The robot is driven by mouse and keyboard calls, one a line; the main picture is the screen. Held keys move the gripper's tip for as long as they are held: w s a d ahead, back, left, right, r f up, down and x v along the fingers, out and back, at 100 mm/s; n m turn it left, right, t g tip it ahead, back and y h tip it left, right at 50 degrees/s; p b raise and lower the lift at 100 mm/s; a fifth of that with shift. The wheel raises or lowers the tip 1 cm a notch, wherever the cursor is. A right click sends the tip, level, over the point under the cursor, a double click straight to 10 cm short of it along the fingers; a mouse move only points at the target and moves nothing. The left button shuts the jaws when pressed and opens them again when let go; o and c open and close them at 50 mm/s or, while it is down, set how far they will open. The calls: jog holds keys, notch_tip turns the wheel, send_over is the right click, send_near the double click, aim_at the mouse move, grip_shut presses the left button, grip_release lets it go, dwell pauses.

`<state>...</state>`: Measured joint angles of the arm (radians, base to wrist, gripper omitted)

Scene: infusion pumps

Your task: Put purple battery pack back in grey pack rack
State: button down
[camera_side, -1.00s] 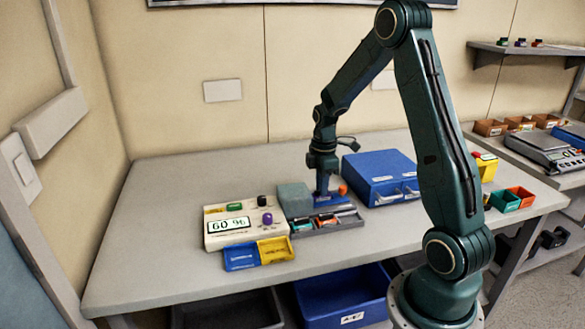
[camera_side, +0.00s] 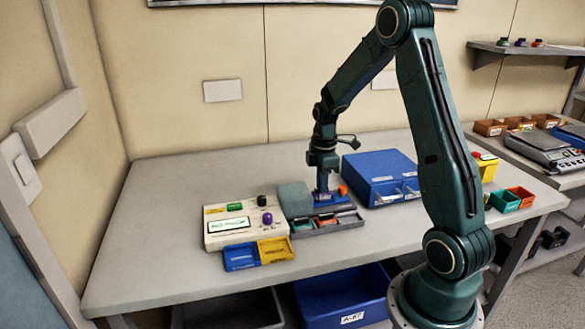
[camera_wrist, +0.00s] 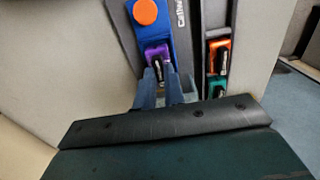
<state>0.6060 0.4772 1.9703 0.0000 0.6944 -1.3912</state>
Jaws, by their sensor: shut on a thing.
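The purple battery pack (camera_wrist: 157,54) shows in the wrist view between my fingertips, at the lower end of a blue fixture (camera_wrist: 152,30) with an orange knob (camera_wrist: 145,12). My gripper (camera_wrist: 158,76) is shut on the pack. I cannot tell whether the pack is still seated in the fixture. In the side view my gripper (camera_side: 321,191) points down beside a grey-green block, and the pack is hidden. The grey pack rack (camera_side: 337,226) lies just in front and holds several packs; orange (camera_wrist: 218,56) and green (camera_wrist: 217,85) ones show in the wrist view.
A white pump (camera_side: 234,241) with a display and a purple knob stands left. Blue and yellow trays (camera_side: 258,254) lie before it. A blue case (camera_side: 380,177) stands right of my gripper. The table's left part is clear.

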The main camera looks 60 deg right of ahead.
jog(key=shift+r, duration=2.7)
jog(key=shift+s, duration=0.15)
jog(key=shift+s+a, duration=0.1)
jog(key=shift+s, duration=0.55)
jog(key=s+a, duration=0.2)
jog(key=s, duration=0.6)
jog(key=shift+s+a+f, duration=0.15)
jog(key=shift+a+f, duration=0.05)
jog(key=shift+f, duration=0.15)
jog(key=shift+f, duration=0.1)
jog(key=shift+f, duration=2.45)
jog(key=shift+f, duration=0.9)
